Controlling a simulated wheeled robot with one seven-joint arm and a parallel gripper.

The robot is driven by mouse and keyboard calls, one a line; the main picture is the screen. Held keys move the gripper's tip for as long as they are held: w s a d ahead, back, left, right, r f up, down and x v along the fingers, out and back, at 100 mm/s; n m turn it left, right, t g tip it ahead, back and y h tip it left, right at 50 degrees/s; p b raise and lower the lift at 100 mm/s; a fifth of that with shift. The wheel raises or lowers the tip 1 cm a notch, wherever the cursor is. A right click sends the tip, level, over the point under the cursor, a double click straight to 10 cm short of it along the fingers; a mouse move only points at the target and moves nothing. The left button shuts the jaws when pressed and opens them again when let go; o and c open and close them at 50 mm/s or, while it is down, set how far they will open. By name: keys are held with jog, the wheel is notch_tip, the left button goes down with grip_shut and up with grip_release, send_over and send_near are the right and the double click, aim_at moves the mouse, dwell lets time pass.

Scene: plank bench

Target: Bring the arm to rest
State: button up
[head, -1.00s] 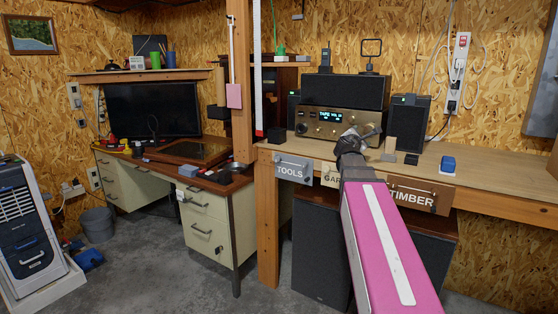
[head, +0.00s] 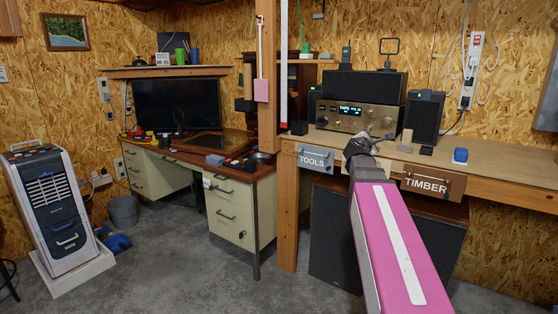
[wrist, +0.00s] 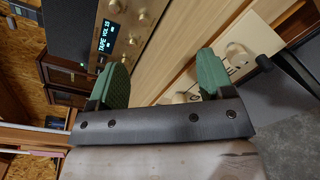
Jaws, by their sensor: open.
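My gripper (head: 362,143) is at the end of my pink arm, stretched forward to the front edge of the plank bench (head: 470,168). It is close to the drawer fronts, between the TOOLS drawer (head: 314,160) and the TIMBER drawer (head: 433,183). In the wrist view my gripper (wrist: 162,78) has its two green-padded fingers spread apart, with nothing between them. A pale labelled drawer front (wrist: 235,62) is just beyond the right finger. My arm hides most of the middle drawer in the head view.
A brass-fronted receiver (head: 355,116) stands on the bench behind my gripper, beside a black speaker (head: 424,117). A blue block (head: 460,155) sits at the right. A wooden post (head: 267,80) rises at the left. Big floor speakers stand below; open floor lies front left.

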jog(key=s+a+f+m+g+y, duration=0.1)
jog(key=s+a+f+m+g, duration=0.15)
jog(key=f, duration=0.55)
jog(key=s+a+f+m+g+y, duration=0.1)
jog(key=s+f+m+g+y, duration=0.2)
jog(key=f, duration=0.6)
jog(key=s+a+f+m+g, duration=0.25)
jog(key=f+m, duration=0.25)
jog(key=f, duration=0.3)
jog(key=s+a+f+m+g+y, duration=0.3)
jog(key=s+a+f+m, duration=0.1)
jog(key=s+f, duration=0.4)
jog(key=s+a+f+m+g+y, duration=0.3)
jog(key=s+a+f, duration=0.4)
jog(key=f, duration=0.3)
jog(key=shift+s+f+m, duration=0.2)
jog(key=shift+s+m, duration=0.45)
jog(key=shift+s, duration=0.2)
